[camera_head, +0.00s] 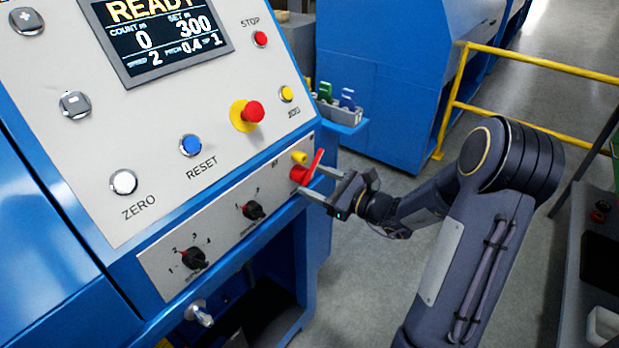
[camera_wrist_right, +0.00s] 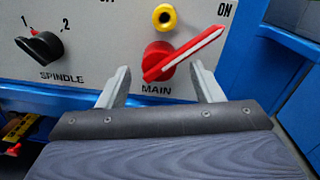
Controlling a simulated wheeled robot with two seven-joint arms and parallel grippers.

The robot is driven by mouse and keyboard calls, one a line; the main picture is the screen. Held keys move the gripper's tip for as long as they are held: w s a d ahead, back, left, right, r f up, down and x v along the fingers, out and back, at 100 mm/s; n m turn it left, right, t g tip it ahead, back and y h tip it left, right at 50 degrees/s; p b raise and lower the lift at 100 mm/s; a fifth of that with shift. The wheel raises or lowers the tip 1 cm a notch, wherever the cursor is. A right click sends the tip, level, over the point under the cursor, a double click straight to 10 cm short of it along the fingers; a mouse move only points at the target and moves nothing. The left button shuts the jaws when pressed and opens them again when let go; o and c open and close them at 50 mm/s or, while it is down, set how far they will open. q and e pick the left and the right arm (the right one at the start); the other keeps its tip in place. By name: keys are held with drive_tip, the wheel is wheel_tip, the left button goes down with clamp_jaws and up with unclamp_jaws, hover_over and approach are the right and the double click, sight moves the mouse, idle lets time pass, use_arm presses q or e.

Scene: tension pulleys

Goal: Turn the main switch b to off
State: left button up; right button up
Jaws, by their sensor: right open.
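The main switch (camera_head: 299,175) is a red rotary switch with a lever on the lower panel's right end. In the right wrist view its red lever (camera_wrist_right: 190,48), with a white stripe, points up and right toward the "ON" mark, above the "MAIN" label. My right gripper (camera_head: 309,183) is at the switch, with its fingers apart. In the wrist view the right gripper (camera_wrist_right: 162,82) has one finger at each side of the switch's lower part. The right finger is close to the lever; I cannot tell whether they touch. My left gripper is not in view.
A red mushroom button (camera_head: 252,111) on a yellow base is higher on the console. A yellow railing (camera_head: 450,105) stands behind my right arm.

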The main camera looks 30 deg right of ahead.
drive_tip(key=shift+x, duration=1.25)
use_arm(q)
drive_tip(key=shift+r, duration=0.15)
